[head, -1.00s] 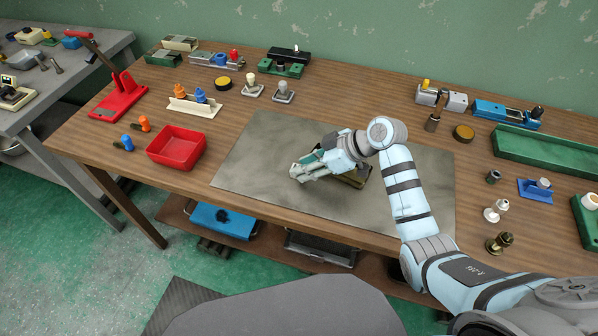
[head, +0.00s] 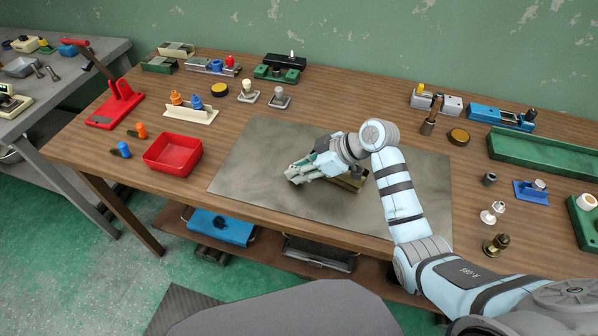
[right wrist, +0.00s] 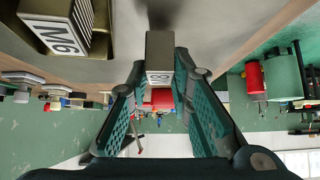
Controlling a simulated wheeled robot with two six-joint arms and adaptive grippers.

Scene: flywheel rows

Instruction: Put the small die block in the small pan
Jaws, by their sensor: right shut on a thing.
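My right gripper (head: 294,176) is low over the grey mat (head: 250,150) in the head view. In the right wrist view its fingers (right wrist: 158,85) are shut on a small grey die block (right wrist: 159,50) with a white label, whose mark looks like an 8. The fingers hide this block in the head view. A small red pan (head: 173,154) stands left of the mat, apart from my gripper, and its inside looks empty. My left gripper is not in view.
A block labelled M6 (right wrist: 55,38) sits beside my gripper in the wrist view. Orange and blue pegs (head: 124,149) lie left of the pan. A long green tray (head: 545,155) is at right.

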